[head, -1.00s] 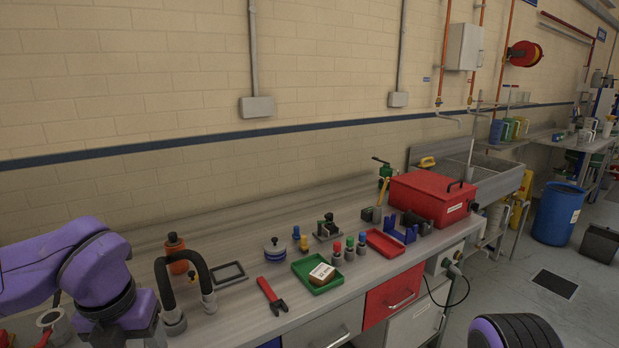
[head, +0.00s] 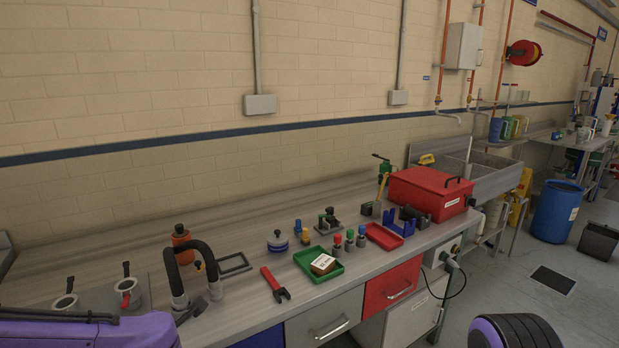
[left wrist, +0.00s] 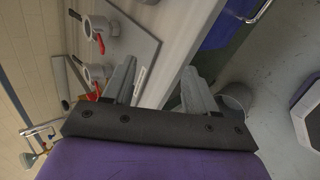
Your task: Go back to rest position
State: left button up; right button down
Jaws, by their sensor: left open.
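My left arm, purple, crosses the lower left of the head view; its gripper is out of that view. In the left wrist view my left gripper (left wrist: 158,90) has its two grey fingers apart with nothing between them. The fingers hang near the front edge of the workbench (left wrist: 190,55), and the floor shows beyond that edge. My right gripper is not in view; only a dark, purple-rimmed part of mine shows at the bottom right of the head view.
The bench holds a black hose loop (head: 190,258), two round fittings with handles (head: 128,292), a red wrench (head: 275,285), a green tray (head: 305,258), a blue-topped pot (head: 277,242) and a red toolbox (head: 430,195). A blue barrel (head: 556,212) stands on the floor at right.

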pick_arm(q)
jog(key=s+d+f+m+h, duration=0.1)
jog(key=s+f+m, duration=0.4)
jog(key=f, duration=0.4)
jog(key=s+f+m, duration=0.2)
jog(key=f+m, duration=0.5)
jog(key=f, duration=0.2)
jog(key=s+f+m+g, duration=0.2)
jog(key=s+f+m, duration=0.2)
jog(key=s, duration=0.6)
jog(key=s+a+f+m+g+b, duration=0.1)
jog(key=s+f+m+g, duration=0.1)
jog(key=s+f, duration=0.7)
jog(key=shift+s+a+m+h, duration=0.3)
jog(key=shift+s+m+h, duration=0.1)
jog(key=shift+s+m, duration=0.45)
jog(key=shift+w, duration=0.15)
